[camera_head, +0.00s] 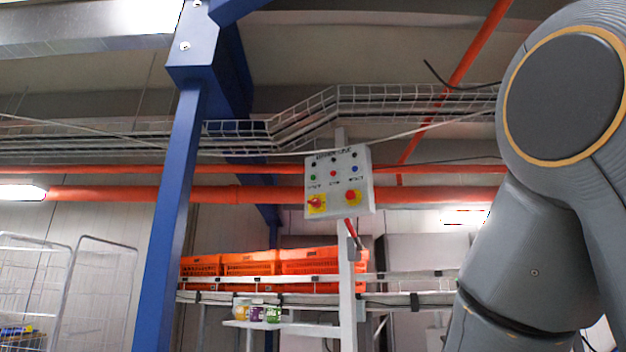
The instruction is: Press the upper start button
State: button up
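A light grey control box (360,204) is mounted on a pale upright post in the middle of the view. On its face are small dark, green, red and blue buttons in rows. The green button (313,178) is at the left of the lower row, with a label under it too small to read surely. My arm fills the right side of the view. My gripper is out of view.
A blue steel column (170,215) stands left of the box. Orange totes (250,263) sit on a conveyor behind the post. A small shelf (285,327) below holds several coloured containers. Wire cages (105,280) stand at the left. Orange pipes and a wire cable tray run overhead.

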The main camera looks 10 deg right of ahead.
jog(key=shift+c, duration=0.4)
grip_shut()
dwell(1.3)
